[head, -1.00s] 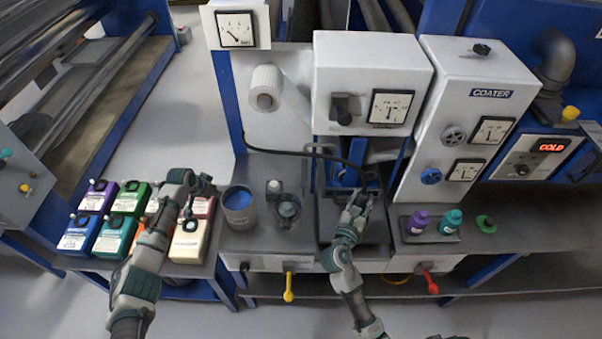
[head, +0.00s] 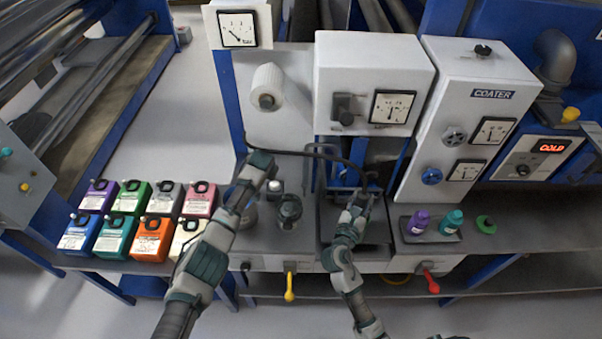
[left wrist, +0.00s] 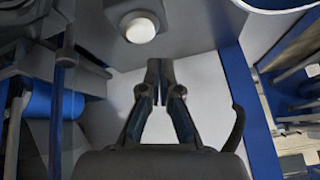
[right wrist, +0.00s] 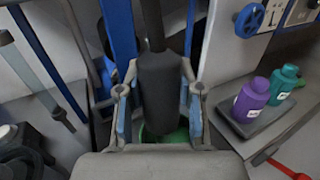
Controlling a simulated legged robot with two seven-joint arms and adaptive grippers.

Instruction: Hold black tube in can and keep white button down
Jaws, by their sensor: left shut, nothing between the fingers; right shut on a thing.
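My right gripper (head: 362,200) is shut on the thick black end of the tube (right wrist: 158,85), which stands between its fingers in the right wrist view. A green thing (right wrist: 165,134) shows just below the tube end. It is mostly hidden, so I cannot tell whether it is the can or whether the tube is inside it. My left gripper (head: 260,165) is shut and empty near the white button (head: 275,186). In the left wrist view the round white button (left wrist: 141,29) lies above the closed fingertips (left wrist: 160,66), apart from them in the picture.
A glass jar (head: 289,210) stands beside the button. An open container (left wrist: 275,4) shows at the left wrist view's top. Several colored canisters (head: 152,238) stand at left. Purple (head: 418,220) and teal (head: 451,221) bottles stand right of my right gripper. The coater (head: 490,95) rises behind.

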